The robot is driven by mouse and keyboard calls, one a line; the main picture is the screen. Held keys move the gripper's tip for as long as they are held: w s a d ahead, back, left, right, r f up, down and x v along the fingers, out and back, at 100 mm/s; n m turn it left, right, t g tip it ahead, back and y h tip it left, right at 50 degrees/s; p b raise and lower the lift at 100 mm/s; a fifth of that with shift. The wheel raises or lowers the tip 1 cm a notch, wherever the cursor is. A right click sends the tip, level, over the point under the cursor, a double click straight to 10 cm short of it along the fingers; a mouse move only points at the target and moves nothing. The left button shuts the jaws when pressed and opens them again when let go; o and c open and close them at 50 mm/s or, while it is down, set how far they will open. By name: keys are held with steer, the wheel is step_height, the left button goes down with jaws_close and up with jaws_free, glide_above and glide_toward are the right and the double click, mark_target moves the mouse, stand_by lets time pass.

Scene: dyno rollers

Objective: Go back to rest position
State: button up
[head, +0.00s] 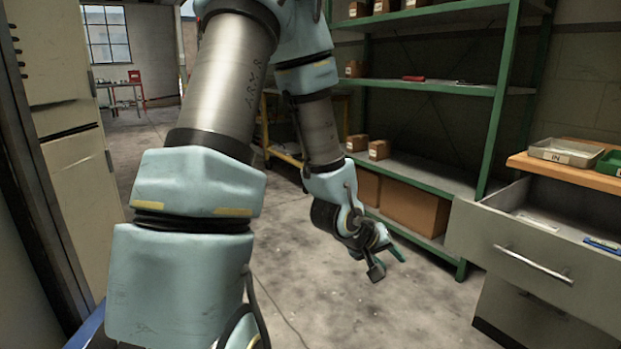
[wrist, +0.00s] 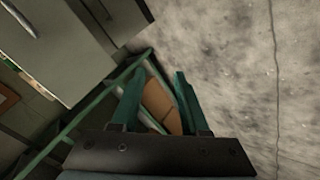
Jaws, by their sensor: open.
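My gripper (head: 386,262) hangs above the concrete floor near the middle of the head view, in front of the green shelf rack. Its two teal fingers also show in the wrist view (wrist: 158,98). They are spread apart with nothing held between them. My arm reaches up and over from the lower left of the head view, bends at the top and comes down to the gripper. The gripper is apart from the shelf and the drawer cabinet.
A green shelf rack (head: 490,125) holds cardboard boxes (head: 415,206). At right, a grey cabinet has an open drawer (head: 535,240), beside trays (head: 566,151) on a wooden top. A beige cabinet (head: 75,170) stands at left. The floor (head: 400,315) around the gripper is clear.

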steer(key=w+a+r+y, duration=0.15)
steer(key=a+y, duration=0.25)
steer(key=a, duration=0.8)
steer(key=s+a+r+g+y+p, duration=0.1)
steer(key=s+a+r+g+y, duration=0.1)
steer(key=s+a+r, duration=0.3)
steer(key=s+a+r+g+y, duration=0.1)
steer(key=s+a, duration=0.1)
steer(key=a, duration=0.6)
step_height(320, 180, up, 25)
steer(key=p, duration=2.5)
steer(key=shift+d+f+m, duration=0.2)
steer(key=shift+m, duration=0.1)
